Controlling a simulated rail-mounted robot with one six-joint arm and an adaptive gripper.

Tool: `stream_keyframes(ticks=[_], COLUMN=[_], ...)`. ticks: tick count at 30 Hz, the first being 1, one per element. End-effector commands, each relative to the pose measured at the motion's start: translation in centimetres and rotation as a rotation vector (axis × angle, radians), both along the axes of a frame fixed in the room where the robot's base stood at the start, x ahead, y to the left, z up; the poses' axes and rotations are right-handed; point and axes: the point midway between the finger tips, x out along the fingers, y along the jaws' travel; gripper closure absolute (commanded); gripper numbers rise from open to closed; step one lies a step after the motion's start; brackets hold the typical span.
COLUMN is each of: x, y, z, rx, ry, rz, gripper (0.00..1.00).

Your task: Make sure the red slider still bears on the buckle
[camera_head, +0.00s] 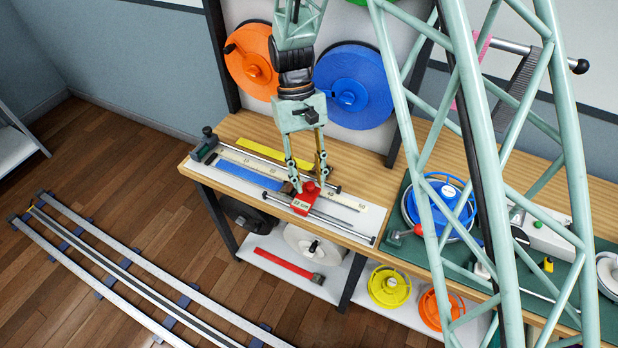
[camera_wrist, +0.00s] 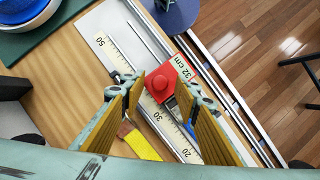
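The red slider (camera_head: 303,203) sits on the measuring bench, with a "32 cm" label and a round knob. In the wrist view the slider (camera_wrist: 199,69) lies just beyond my fingertips, its knob between their lines. My gripper (camera_head: 309,183) is over the slider, pointing down. In the wrist view my gripper (camera_wrist: 160,88) is open, with a gap on both sides of the knob; contact cannot be told. A blue strap (camera_head: 250,179) lies along the bench towards the slider. A small dark piece at its end (camera_wrist: 171,103) may be the buckle; whether the slider touches it is unclear.
A ruler (camera_wrist: 117,55) and metal rails run along the bench. A yellow strap (camera_head: 276,151) lies behind the blue one. Strap reels hang on the wall behind. A green mat (camera_head: 401,245) with a blue reel (camera_head: 440,207) is to the right.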

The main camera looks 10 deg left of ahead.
Motion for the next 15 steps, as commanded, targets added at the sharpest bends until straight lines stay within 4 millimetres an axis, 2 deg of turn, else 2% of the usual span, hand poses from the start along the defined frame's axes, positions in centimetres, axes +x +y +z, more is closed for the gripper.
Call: stream_keyframes(ticks=[1, 10, 15], x=[0.00, 0.00, 0.09], y=[0.00, 0.00, 0.39], z=[0.00, 0.01, 0.05], rx=[0.000, 0.000, 0.000], ry=[0.000, 0.000, 0.000], rz=[0.000, 0.000, 0.001], gripper=[0.74, 1.00, 1.00])
